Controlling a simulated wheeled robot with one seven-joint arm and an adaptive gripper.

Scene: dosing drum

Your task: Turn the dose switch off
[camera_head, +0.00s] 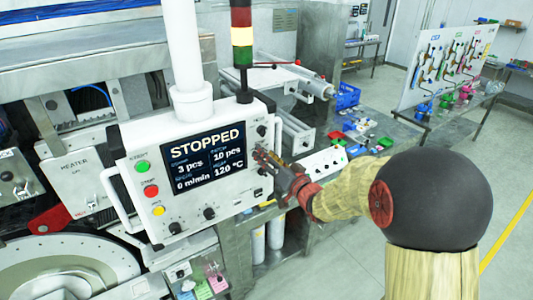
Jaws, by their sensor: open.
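A white control panel (128,170) carries a dark screen (208,158) reading "STOPPED", with 3 pcs, 10 pcs, 0 m/min and 120 °C. Black knobs sit along its lower edge, one at the left (175,228) and one nearer the middle (209,213). Another black knob (261,130) is at the upper right. The labels are too small to read, so I cannot tell which is the dose switch. My gripper (262,158) is open at the panel's right side, below the upper right knob. It hides part of that side; I cannot tell if it touches anything.
Green (142,167), red (151,191) and yellow (159,211) buttons line the panel's left side. A white handle (118,203) sticks out there. A signal tower (242,40) rises behind. A bench with coloured parts stands behind my arm. Open floor lies at right.

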